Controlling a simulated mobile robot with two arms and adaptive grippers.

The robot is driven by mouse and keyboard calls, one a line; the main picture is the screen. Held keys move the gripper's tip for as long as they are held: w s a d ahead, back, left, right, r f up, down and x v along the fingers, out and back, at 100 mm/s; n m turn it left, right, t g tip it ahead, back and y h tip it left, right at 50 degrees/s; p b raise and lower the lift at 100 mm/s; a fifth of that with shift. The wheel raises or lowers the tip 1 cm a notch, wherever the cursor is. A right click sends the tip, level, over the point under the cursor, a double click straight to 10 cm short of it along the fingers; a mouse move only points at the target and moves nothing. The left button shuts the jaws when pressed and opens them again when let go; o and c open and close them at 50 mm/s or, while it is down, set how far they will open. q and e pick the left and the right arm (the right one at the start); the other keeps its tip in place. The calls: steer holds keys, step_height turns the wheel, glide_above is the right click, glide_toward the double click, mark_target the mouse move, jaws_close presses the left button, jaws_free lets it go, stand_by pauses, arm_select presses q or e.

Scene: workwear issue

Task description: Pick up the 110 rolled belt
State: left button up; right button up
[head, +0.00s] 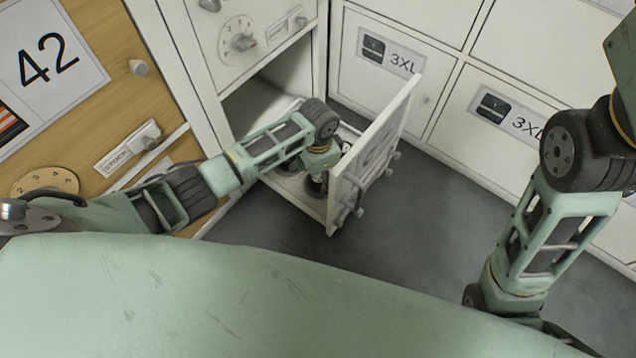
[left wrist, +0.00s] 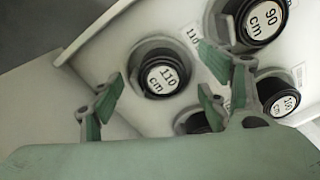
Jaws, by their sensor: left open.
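The 110 rolled belt (left wrist: 163,78) is a black roll with a round white "110 cm" label, in the open white drawer (left wrist: 128,40). In the left wrist view it lies beyond the open fingers of my left gripper (left wrist: 158,100), roughly between them. The fingers look apart from it, and nothing is held. In the head view my left gripper (head: 317,182) reaches down into the drawer, and the arm hides most of the contents. My right arm shows at the right, but its gripper is out of view.
A "90 cm" roll (left wrist: 263,22) and a "105 cm" roll (left wrist: 284,104) lie beside the belt. The drawer front (head: 374,150) stands close to my left gripper. Closed 3XL drawers (head: 375,95) stand behind; grey floor is clear.

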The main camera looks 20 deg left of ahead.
arm_select(q)
steer(key=shift+f, duration=0.1)
steer(key=shift+c, duration=0.2)
steer(key=c, duration=1.2)
